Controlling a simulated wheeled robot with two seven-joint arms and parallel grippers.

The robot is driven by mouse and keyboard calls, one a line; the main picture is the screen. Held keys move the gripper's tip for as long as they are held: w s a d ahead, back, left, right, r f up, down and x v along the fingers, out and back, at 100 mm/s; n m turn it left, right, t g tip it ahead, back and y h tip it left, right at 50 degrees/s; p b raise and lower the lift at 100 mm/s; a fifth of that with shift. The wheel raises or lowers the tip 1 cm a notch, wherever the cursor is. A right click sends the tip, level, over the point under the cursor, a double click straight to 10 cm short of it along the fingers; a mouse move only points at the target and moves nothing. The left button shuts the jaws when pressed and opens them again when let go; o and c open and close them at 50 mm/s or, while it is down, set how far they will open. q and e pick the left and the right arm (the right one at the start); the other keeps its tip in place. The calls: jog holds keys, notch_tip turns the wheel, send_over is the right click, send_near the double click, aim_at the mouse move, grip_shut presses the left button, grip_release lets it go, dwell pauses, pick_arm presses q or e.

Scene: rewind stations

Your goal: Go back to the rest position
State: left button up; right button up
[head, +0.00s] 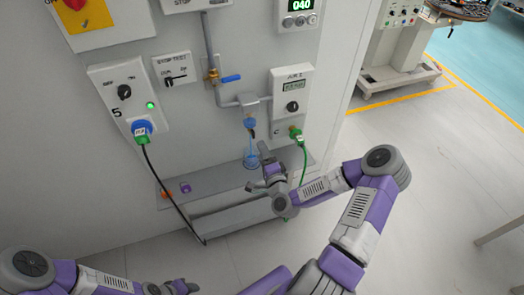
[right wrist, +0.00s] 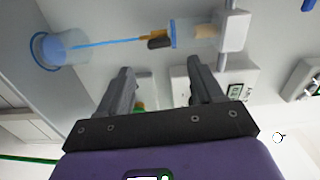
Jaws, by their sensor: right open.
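My right gripper (head: 262,182) is in front of the wall station, just below and beside a clear cup (head: 252,161) with blue in it. In the right wrist view my right gripper (right wrist: 160,75) has its two fingers spread, with nothing held between them. That view also shows the cup (right wrist: 62,48) apart from the fingers, and a blue stream (right wrist: 105,43) running between it and a dispenser (right wrist: 195,32). My left gripper (head: 182,288) shows only partly at the bottom edge, and its jaws cannot be made out.
A narrow shelf (head: 222,192) runs along the station's foot, with small orange and purple pieces on it. A black cable hangs from a blue plug (head: 141,128), and a green cable from a green plug (head: 296,133). Open floor lies right, with a machine (head: 400,50) behind.

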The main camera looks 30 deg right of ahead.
dwell(0.3)
jog(key=s+a+f+n+g+y, duration=0.2)
jog(key=a+f+n+g+y, duration=0.25)
jog(key=a, duration=0.45)
jog(key=s+a+f+n+g+y, duration=0.2)
jog(key=a+f+n+y, duration=0.25)
jog(key=a+f, duration=0.35)
jog(key=s+a+f+n+g, duration=0.3)
jog(key=s+f+n+g, duration=0.1)
jog(key=s, duration=0.4)
jog(key=s+a+f+n+g, duration=0.3)
jog(key=s+g, duration=0.3)
jog(key=s, duration=0.3)
jog(key=shift+f+n, duration=0.7)
jog(key=shift+a, duration=0.1)
